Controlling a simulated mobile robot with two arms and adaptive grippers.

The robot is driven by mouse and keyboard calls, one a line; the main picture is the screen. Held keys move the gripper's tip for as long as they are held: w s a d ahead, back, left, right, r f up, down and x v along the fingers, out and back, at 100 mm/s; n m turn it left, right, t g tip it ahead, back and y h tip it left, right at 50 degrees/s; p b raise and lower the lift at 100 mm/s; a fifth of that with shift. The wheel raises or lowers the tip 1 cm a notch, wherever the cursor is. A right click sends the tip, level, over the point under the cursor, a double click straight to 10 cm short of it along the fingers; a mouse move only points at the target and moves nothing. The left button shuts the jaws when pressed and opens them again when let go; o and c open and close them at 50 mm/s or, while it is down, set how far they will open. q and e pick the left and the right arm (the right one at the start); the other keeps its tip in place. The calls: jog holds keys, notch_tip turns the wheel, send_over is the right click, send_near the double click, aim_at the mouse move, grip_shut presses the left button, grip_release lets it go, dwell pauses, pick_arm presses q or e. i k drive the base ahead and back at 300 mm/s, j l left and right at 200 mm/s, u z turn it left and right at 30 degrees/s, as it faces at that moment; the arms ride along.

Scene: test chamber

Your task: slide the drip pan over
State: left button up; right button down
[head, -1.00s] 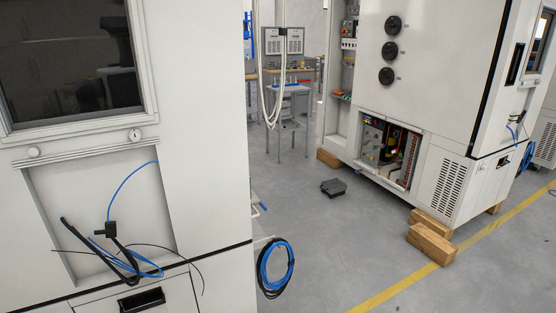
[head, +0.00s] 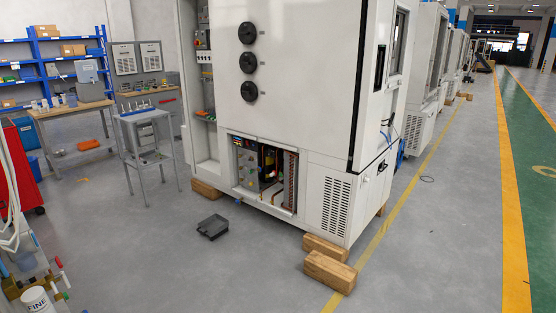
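The drip pan (head: 213,227) appears to be the small dark grey tray on the floor, a little left of the open lower bay of the white test chamber (head: 290,80). It lies flat on the grey floor, apart from the chamber and its wooden blocks. From this distance I cannot tell whether anything is in it. Neither of my grippers shows in the head view.
Wooden blocks (head: 329,271) stick out at the chamber's front corner. A grey stand (head: 148,150) and a workbench (head: 68,108) stand behind the pan. A white bucket (head: 38,301) is at the lower left. The floor in front of the pan is clear.

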aim_at(214, 225)
jog(key=i, duration=0.55)
jog(key=i+l+u, duration=0.15)
jog(key=i, duration=0.45)
jog(key=i+l, duration=0.1)
jog(key=i, duration=0.45)
jog(key=u, duration=0.05)
